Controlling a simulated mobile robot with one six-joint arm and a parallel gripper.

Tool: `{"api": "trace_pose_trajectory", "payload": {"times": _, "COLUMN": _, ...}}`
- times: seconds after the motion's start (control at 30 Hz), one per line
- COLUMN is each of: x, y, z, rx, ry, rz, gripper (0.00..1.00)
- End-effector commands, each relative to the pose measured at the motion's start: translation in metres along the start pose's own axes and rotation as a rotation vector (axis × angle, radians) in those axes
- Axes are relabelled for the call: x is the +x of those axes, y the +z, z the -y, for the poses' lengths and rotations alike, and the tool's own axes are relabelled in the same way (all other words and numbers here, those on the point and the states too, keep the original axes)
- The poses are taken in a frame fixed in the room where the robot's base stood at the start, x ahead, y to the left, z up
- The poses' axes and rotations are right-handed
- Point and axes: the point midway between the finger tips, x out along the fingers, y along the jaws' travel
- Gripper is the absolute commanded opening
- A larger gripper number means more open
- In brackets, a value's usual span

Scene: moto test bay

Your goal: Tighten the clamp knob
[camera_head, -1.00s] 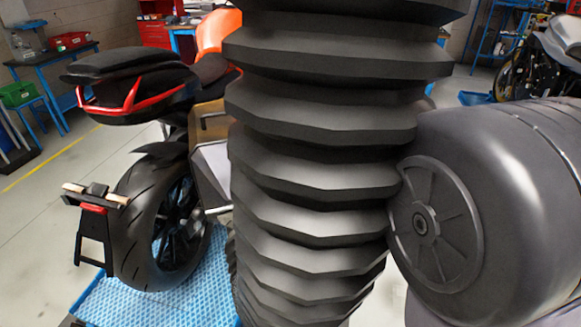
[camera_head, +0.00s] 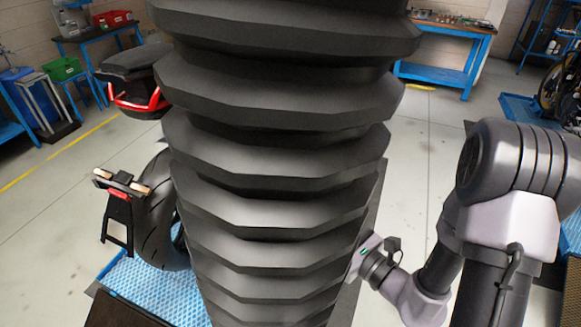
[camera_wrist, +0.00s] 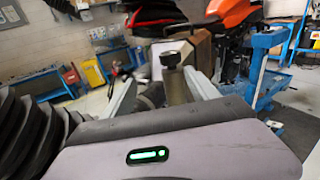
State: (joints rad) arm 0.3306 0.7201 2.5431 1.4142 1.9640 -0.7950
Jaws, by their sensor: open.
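A dark round knob (camera_wrist: 171,60) tops a grey stem in the wrist view, near a brown block; it looks like the clamp knob. My gripper (camera_wrist: 162,78) is open, with one pale finger to the left and one to the right of the stem in the picture. The knob shows beyond and between the fingers; I cannot tell how far off it is, and no contact is visible. In the head view my black bellows column hides the fingers and the knob; only my wrist and arm show at the right.
An orange motorcycle (camera_wrist: 232,14) stands ahead in the wrist view. A blue stand (camera_wrist: 262,65) is at the right. A workbench (camera_head: 440,50) stands behind, with open floor before it.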

Motion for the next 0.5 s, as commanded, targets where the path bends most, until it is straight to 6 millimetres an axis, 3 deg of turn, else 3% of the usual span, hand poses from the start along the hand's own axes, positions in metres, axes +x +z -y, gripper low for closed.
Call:
{"api": "trace_pose_trajectory", "payload": {"times": 0.07, "x": -0.005, "y": -0.001, "z": 0.013, "rx": 0.041, "ry": -0.07, "rz": 0.013, "gripper": 0.69}}
{"api": "trace_pose_trajectory", "payload": {"times": 0.17, "x": 0.008, "y": -0.005, "z": 0.017, "rx": 0.043, "ry": -0.082, "rz": 0.018, "gripper": 0.69}}
{"api": "trace_pose_trajectory", "payload": {"times": 0.5, "x": 0.105, "y": 0.002, "z": 0.022, "rx": 0.043, "ry": -0.076, "rz": 0.019, "gripper": 0.69}}
